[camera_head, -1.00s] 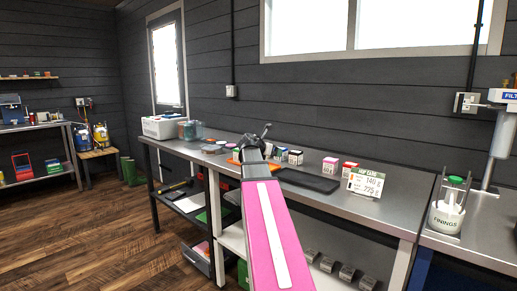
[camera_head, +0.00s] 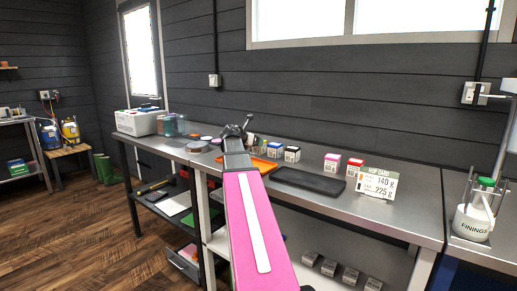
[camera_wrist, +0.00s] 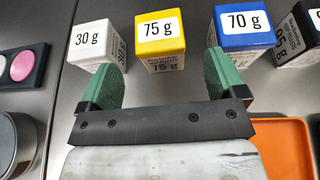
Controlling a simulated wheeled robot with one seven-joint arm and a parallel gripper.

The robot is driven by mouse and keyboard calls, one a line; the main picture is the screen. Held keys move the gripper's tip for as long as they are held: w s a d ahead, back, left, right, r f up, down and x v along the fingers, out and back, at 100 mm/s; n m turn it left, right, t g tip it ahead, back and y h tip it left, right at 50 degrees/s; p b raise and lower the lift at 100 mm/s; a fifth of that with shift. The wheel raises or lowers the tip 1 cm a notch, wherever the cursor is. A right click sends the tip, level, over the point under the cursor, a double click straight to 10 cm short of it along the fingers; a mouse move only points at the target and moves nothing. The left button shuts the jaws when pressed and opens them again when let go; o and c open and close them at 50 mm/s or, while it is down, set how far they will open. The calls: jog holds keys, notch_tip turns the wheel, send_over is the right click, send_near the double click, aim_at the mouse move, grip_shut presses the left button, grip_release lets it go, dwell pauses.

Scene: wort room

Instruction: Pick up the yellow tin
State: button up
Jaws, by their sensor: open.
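The yellow tin (camera_wrist: 161,42) is a small cube marked 75 g, standing on the steel bench in the wrist view. It stands between a white 30 g tin (camera_wrist: 93,43) and a blue 70 g tin (camera_wrist: 245,27). My gripper (camera_wrist: 163,64) is open and empty. Its two green fingers lie to either side of the yellow tin's near face, with the tin just beyond them. I cannot tell whether the fingertips reach past that face. In the head view my gripper (camera_head: 236,131) is over the bench, and I cannot make out the yellow tin behind it.
An orange tray (camera_wrist: 283,138) lies right of my gripper. A black tin (camera_wrist: 302,35) stands beyond the blue one. A round grey tin (camera_wrist: 15,140) and a dark palette (camera_wrist: 22,66) are at left. A dark mat (camera_head: 308,182) and the hop card (camera_head: 376,185) are further right.

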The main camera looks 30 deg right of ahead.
aim_at(257, 150)
jog(key=x, duration=0.7)
jog(key=shift+w+d+f, duration=0.15)
jog(key=shift+f, duration=0.05)
jog(key=shift+c, duration=0.3)
jog(key=c, duration=1)
